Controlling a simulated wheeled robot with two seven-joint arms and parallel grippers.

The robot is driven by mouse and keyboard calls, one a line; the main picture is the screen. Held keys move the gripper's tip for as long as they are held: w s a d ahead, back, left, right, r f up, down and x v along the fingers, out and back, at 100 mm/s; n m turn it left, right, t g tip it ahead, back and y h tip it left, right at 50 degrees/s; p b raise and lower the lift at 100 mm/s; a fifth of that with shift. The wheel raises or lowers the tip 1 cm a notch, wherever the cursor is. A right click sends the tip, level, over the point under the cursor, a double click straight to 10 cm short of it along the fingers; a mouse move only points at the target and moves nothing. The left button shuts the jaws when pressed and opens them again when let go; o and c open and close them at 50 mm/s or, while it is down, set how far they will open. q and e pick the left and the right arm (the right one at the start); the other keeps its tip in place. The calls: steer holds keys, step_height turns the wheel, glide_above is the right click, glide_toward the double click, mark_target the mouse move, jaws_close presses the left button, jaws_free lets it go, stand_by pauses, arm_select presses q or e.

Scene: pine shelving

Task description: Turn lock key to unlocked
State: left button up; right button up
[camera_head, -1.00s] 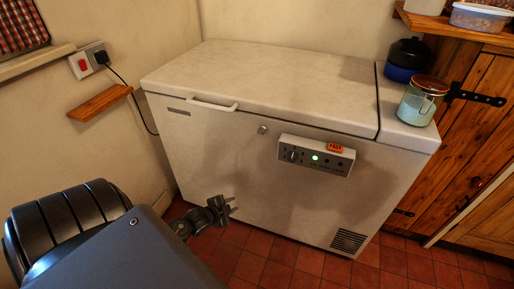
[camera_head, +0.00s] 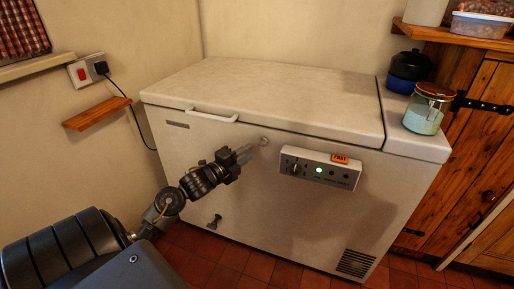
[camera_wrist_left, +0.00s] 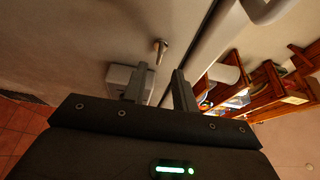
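The lock (camera_head: 264,140) is a small round metal piece on the front of the white chest freezer (camera_head: 220,140), just under the lid edge. In the left wrist view the lock key (camera_wrist_left: 160,47) sticks out as a small metal stub. My left gripper (camera_head: 244,153) is just left of and below the lock in the head view. In the wrist view its two fingers (camera_wrist_left: 159,84) are apart, with the key beyond their tips and roughly between them. Nothing is between the fingers. Which way the key is turned is too small to tell. My right gripper is out of view.
A control panel (camera_head: 320,168) with a green light and an orange label is right of the lock. A white lid handle (camera_head: 212,115) is up and left. A glass jar (camera_head: 426,110) and blue pot (camera_head: 406,72) stand on the right. A small wooden shelf (camera_head: 97,114) is on the left wall.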

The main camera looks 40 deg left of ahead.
mark_target(263, 143)
arm_select(q)
steer(key=w, duration=0.5)
steer(key=shift+w+d, duration=0.2)
steer(key=shift+w, duration=0.2)
steer(key=shift+c, duration=0.2)
jaws_close()
